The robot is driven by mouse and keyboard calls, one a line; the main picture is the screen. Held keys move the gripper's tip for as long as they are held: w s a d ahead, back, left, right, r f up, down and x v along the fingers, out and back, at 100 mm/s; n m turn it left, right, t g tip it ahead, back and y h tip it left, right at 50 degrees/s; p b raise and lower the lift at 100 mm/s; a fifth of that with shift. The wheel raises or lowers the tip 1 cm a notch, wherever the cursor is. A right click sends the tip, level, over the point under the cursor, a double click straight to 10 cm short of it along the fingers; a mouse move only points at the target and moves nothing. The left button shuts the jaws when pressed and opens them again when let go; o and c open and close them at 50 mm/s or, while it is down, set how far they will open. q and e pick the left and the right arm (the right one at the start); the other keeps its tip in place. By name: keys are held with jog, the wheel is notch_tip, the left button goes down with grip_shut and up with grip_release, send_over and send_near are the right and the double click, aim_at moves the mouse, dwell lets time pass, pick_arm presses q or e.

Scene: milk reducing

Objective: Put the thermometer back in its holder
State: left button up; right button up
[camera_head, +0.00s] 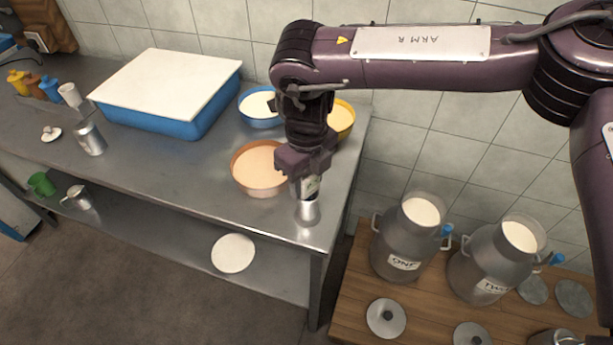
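My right gripper (306,172) points down over the front right corner of the steel table. The rest of the thermometer is hidden. Directly below is a shiny metal cup (308,212), which looks like the holder, standing on the table near the right edge. The thermometer lines up with the cup's mouth, but I cannot tell how far it is inside. My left gripper is not in view.
An orange bowl (258,168) stands close left of the gripper, with blue (261,120) and yellow (346,130) bowls behind. A blue tub with white top (165,90) is further left. Milk cans (400,245) stand on the wooden platform (350,300) at right.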

jog(key=o, duration=0.5)
